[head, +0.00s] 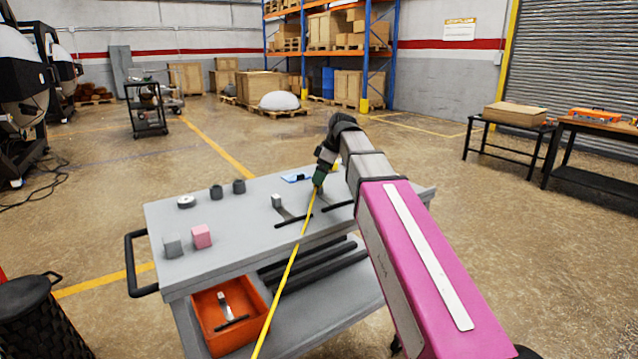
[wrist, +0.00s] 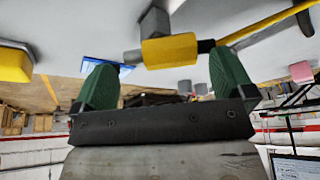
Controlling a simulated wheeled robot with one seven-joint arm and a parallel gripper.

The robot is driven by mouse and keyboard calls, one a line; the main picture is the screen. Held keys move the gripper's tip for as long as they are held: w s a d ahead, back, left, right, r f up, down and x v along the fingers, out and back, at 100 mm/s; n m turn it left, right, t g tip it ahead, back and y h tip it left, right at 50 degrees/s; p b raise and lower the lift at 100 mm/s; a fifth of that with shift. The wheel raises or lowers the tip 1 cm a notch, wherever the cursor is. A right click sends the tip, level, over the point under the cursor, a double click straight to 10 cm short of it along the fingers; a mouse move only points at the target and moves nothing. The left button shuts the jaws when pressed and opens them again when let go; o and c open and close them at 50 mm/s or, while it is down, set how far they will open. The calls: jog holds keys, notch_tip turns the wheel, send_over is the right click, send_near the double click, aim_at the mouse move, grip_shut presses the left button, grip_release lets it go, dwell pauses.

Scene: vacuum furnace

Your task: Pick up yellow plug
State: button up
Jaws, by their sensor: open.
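The yellow plug (wrist: 170,50) shows in the wrist view as a short yellow cylinder with a grey end and a dark end, lying crosswise just beyond my fingertips. A grey block (wrist: 155,22) is right behind it. A yellow cable (wrist: 265,22) runs from its dark end side. My gripper (wrist: 162,64) has two green fingers apart, one near each end of the plug, with nothing clamped. In the head view my gripper (head: 319,178) points down over the grey cart top (head: 245,215), and the cable (head: 285,270) runs from it toward the bottom edge. The plug itself is hidden there.
Grey and pink cubes (head: 202,236), dark cylinders (head: 239,186) and a small metal block on a dark bracket (head: 277,200) stand on the cart. An orange bin (head: 205,325) sits on its lower shelf. Another yellow piece (wrist: 14,65) is left in the wrist view.

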jog(key=shift+x, duration=1)
jog(key=c, duration=1)
jog(key=shift+o, duration=0.2)
jog(key=shift+r, duration=0.1)
